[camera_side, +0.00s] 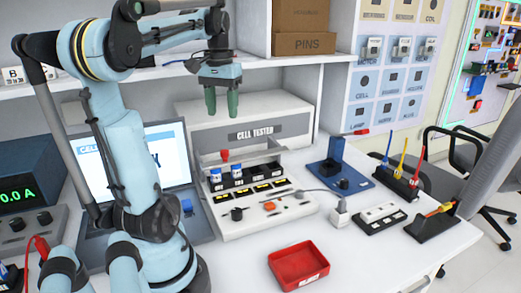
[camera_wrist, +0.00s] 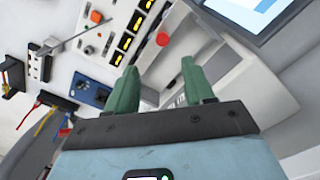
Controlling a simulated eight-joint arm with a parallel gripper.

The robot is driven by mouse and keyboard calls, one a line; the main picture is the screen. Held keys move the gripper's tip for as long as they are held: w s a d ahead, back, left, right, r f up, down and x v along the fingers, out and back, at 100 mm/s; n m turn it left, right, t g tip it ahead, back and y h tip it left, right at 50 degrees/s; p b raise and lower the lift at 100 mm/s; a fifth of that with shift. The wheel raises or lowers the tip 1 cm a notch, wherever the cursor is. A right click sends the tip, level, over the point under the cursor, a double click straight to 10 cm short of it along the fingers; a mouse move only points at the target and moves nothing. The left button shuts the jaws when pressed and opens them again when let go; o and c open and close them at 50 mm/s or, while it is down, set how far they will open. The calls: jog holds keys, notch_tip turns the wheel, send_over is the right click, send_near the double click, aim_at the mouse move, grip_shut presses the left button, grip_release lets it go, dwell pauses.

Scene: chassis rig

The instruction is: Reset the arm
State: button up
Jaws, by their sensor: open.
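My gripper (camera_side: 222,106) hangs in the air in front of the cell tester's upright panel (camera_side: 255,133), with its two green fingers pointing down. In the wrist view my gripper (camera_wrist: 160,90) shows its fingers apart with nothing between them. My arm is light blue, and it rises at the left and bends over the bench. The cell tester's base (camera_side: 262,212) lies below and in front of the gripper. The gripper is clear of all of these.
A red tray (camera_side: 299,266) sits empty at the front of the bench. A blue stand (camera_side: 337,165), a white socket block (camera_side: 381,216) and a rack of coloured tools (camera_side: 399,176) are on the right. A laptop (camera_side: 150,165) stands behind my arm. A shelf (camera_side: 318,60) is behind.

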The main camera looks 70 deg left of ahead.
jog(key=shift+r, duration=0.15)
jog(key=w+d+f+m+t, duration=0.2)
jog(key=d+f+m, duration=0.1)
jog(key=d, duration=0.6)
jog(key=w+d+f+m+t, duration=0.2)
jog(key=w+d+f+m, duration=0.1)
jog(key=d, duration=0.5)
jog(key=w+d+f+m+t, duration=0.3)
jog(key=d+f, duration=0.2)
jog(key=d, duration=0.4)
jog(key=shift+w+d, duration=0.2)
jog(key=shift+d, duration=0.1)
jog(key=shift+o, duration=0.2)
jog(key=shift+r, duration=0.1)
